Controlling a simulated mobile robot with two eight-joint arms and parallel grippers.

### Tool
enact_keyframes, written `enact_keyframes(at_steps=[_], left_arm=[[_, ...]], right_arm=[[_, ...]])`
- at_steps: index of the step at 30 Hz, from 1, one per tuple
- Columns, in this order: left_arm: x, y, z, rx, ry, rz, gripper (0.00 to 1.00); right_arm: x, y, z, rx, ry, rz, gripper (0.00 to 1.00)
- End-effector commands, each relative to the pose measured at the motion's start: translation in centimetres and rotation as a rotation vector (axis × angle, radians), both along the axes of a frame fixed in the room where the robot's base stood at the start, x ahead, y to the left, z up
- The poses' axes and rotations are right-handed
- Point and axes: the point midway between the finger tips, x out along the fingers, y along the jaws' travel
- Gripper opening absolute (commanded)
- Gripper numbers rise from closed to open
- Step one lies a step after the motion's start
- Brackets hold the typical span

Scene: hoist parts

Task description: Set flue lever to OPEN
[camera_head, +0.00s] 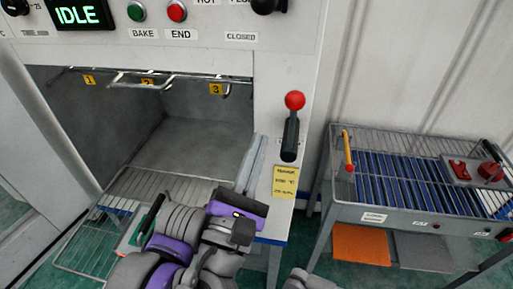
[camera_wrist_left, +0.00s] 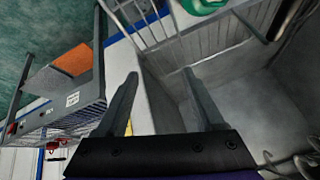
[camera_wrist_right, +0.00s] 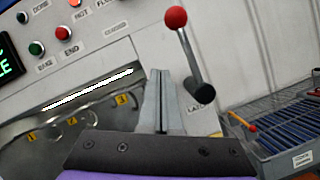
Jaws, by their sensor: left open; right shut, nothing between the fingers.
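A black handle (camera_head: 265,5), probably the flue lever, is cut off by the top edge of the head view. A part-cut label that seems to read FLUE is beside it, with a CLOSED label (camera_head: 241,37) below. Its exact setting is unclear. My right gripper (camera_head: 255,150) is shut and empty, below the panel labels in front of the oven's right side. In the right wrist view its fingers (camera_wrist_right: 160,74) stand together, left of a red-ball lever. My left gripper (camera_wrist_left: 160,77) is open and empty near the oven opening in the left wrist view.
The red-ball lever (camera_head: 290,130) sticks out above a yellow note (camera_head: 285,181). Hooks hang in the oven mouth. A wire-sided cart (camera_head: 395,212) stands right.

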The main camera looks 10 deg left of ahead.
Motion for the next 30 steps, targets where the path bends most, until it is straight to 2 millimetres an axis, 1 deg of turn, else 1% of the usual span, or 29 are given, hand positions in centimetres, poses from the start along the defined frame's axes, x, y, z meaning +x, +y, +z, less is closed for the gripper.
enact_keyframes(at_steps=[1,5,8,11,15,18,30], left_arm=[[-0.5,-0.5,-0.9,-0.001,0.0,-0.015,0.7],[-0.7,-0.4,-1.3,-0.014,-0.001,0.003,0.7],[-1.2,-0.2,-2.4,-0.053,-0.002,0.052,0.7],[-2.1,0.0,-4.1,-0.116,-0.005,0.135,0.7],[-3.8,0.3,-7.0,-0.229,-0.009,0.284,0.7],[-4.4,0.2,-7.9,-0.218,0.009,0.274,0.7],[-6.2,0.3,-11.4,-0.211,0.044,0.279,0.7]], right_arm=[[1.5,1.5,19.2,0.002,0.001,0.009,0.0],[1.5,1.5,19.2,0.002,0.001,0.009,0.0],[1.5,1.4,19.2,0.002,0.002,0.008,0.0],[1.5,1.4,19.2,0.003,0.001,0.008,0.0],[1.5,1.4,19.2,0.003,0.0,0.007,0.0],[0.1,1.4,15.8,0.003,0.005,0.009,0.0],[-4.4,1.3,6.9,0.001,0.004,0.006,0.0]])
